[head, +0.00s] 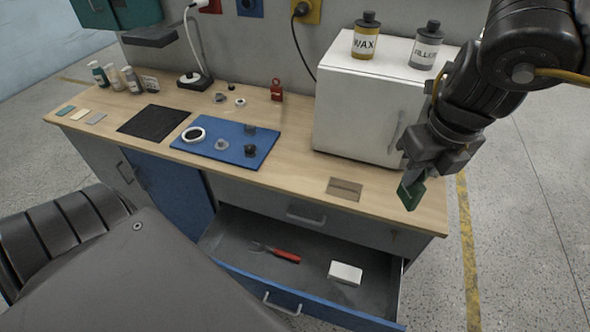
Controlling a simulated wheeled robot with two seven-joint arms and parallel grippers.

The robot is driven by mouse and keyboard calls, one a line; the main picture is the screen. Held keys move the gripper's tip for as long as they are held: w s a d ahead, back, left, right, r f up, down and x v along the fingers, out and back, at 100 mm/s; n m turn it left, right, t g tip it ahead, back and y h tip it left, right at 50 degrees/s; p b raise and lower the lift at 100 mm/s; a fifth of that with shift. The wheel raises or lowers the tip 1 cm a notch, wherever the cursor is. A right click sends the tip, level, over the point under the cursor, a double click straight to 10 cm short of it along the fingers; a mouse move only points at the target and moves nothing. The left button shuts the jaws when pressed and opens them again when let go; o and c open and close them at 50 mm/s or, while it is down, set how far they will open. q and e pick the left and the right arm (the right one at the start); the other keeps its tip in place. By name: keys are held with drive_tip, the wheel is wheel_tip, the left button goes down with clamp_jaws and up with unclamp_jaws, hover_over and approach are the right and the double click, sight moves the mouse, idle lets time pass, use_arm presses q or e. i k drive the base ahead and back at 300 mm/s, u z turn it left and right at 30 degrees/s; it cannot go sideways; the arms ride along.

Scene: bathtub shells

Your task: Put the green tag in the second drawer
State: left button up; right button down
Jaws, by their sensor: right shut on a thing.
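The green tag (411,193) is in the jaws of my right gripper (414,178), which is shut on it. The gripper holds it near the front right of the wooden workbench, close to the white cabinet. An open drawer (226,240) with a blue front is below the top drawer (255,198), which is closed. Inside the open drawer lie a red-handled tool (284,256) and a white box (345,272). The held tag is above and to the right of this drawer. My left gripper is not in view.
The workbench (300,182) carries a blue mat (185,147) with several small parts, a black mat (153,121), a brown plate (344,189) and a red tag (277,91). The white cabinet (350,110) carries a wax bottle (366,38) and a filler bottle (426,48). The open drawer has bare floor between its contents.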

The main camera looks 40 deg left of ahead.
sight(297, 272)
drive_tip(key=z, duration=2)
drive_tip(key=k, duration=1.55)
drive_tip(key=u, duration=2.7)
drive_tip(key=i, duration=0.5)
drive_tip(key=z, duration=0.05)
